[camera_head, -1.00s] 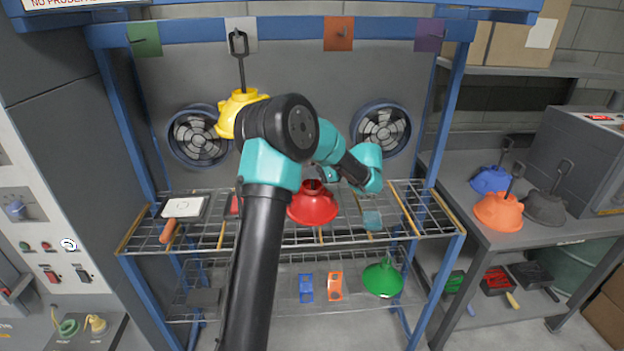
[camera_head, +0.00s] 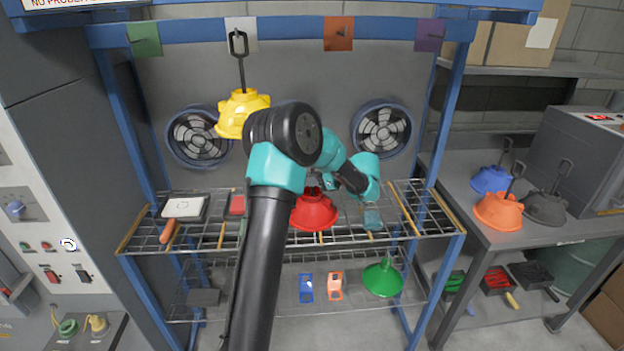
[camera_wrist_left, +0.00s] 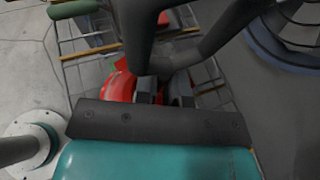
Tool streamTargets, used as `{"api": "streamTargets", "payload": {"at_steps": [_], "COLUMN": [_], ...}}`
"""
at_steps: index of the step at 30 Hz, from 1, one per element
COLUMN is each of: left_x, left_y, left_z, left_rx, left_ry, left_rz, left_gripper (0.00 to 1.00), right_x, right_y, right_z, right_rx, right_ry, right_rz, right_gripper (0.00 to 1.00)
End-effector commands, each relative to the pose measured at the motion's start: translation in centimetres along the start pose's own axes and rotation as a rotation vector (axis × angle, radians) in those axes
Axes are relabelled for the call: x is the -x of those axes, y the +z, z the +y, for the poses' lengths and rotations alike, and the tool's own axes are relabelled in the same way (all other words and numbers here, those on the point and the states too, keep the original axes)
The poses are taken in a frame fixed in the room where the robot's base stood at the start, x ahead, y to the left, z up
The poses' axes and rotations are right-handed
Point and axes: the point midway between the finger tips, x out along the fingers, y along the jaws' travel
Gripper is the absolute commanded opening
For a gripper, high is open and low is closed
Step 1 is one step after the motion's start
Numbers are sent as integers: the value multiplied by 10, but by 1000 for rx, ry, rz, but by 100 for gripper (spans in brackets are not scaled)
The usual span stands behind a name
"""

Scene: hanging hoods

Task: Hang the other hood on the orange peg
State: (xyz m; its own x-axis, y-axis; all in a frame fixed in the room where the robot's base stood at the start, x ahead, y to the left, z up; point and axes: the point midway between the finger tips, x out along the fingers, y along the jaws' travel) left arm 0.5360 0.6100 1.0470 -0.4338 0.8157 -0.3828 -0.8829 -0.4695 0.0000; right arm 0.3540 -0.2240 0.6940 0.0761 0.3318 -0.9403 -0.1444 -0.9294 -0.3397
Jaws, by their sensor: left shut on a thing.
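The red hood (camera_head: 314,212) is at the upper wire shelf, below the arm's wrist; I cannot tell whether it touches the wires. My left gripper (camera_head: 325,183) is shut on the red hood near its top, partly hidden by my own arm. In the left wrist view the jaws (camera_wrist_left: 165,92) are close together beside the red hood (camera_wrist_left: 117,86), and a dark handle-like bar (camera_wrist_left: 140,40) rises in front of them. The orange peg (camera_head: 341,34) is bare on the top rail. The yellow hood (camera_head: 241,112) hangs by its handle from the white peg (camera_head: 240,36).
The green peg (camera_head: 144,39) and purple peg (camera_head: 430,36) are bare. A green hood (camera_head: 383,279) is on the lower shelf. Blue, orange and dark hoods stand on the right bench (camera_head: 556,236). Blue posts and two fans frame the rack.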

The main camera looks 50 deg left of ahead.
Motion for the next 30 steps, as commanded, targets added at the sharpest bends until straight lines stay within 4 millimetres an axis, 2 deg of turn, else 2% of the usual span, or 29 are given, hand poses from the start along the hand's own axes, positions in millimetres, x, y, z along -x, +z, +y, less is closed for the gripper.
{"api": "streamTargets", "payload": {"at_steps": [1,2,9,20,25,30], "left_x": [0,0,0,4,22,52], "left_y": [-1,-1,-1,-1,-1,0], "left_z": [0,0,0,0,0,1], "left_rx": [0,0,0,0,1,1], "left_ry": [0,0,0,-1,-3,-4], "left_rz": [-1,0,0,0,1,1], "left_gripper": [0,13,36,36,36,36], "right_x": [0,0,0,0,0,0], "right_y": [0,0,0,0,0,0], "right_z": [0,0,0,0,0,0], "right_rx": [0,0,0,0,0,0], "right_ry": [0,0,0,0,0,0], "right_rz": [0,0,0,0,0,0], "right_gripper": [97,97,97,97,97,97]}}
